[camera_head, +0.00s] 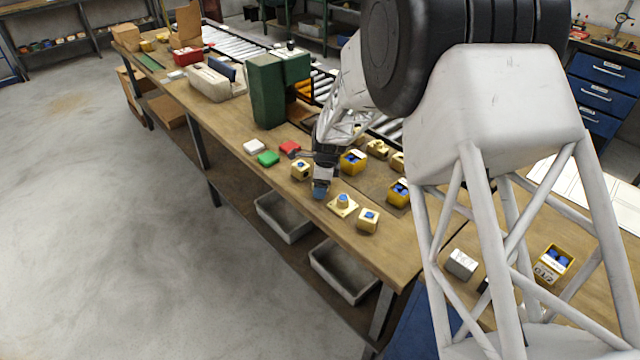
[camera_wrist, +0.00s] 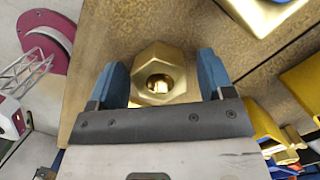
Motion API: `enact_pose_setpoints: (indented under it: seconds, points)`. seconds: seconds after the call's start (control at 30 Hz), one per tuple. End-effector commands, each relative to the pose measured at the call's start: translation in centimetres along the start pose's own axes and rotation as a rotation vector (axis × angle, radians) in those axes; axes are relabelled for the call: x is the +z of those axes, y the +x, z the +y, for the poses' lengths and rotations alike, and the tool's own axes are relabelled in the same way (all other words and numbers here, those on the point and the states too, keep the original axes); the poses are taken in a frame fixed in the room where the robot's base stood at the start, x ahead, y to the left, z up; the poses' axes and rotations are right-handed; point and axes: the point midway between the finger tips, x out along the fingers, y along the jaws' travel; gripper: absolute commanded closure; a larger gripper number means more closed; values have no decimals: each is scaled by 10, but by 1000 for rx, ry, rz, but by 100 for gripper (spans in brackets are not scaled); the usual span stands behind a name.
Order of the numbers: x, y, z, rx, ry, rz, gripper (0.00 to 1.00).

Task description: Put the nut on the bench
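The nut (camera_wrist: 158,77) is a shiny brass hexagon with a round hole, seen face-on in the wrist view over the wooden bench (camera_wrist: 92,95). My gripper (camera_wrist: 163,72) has its two blue fingers apart, one on each side of the nut. A narrow gap shows between the nut and the right finger; the left finger is very near it, and contact cannot be told. In the head view, my gripper (camera_head: 320,190) points down low over the bench (camera_head: 275,195), near its front edge. I cannot make out the nut there.
Yellow bins (camera_head: 353,161) stand behind. A green machine (camera_head: 270,90) stands farther back.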

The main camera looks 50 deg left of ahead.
Motion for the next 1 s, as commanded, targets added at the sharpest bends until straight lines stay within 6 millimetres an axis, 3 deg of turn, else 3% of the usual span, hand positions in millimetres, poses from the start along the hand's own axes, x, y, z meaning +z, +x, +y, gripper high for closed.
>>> enact_pose_setpoints:
  seconds: [0.27,0.47,1.0]
  points:
    - [0,-2,0,0,0,0,26]
    - [0,-14,0,-1,0,0,26]
    - [1,-94,0,-3,-1,0,26]
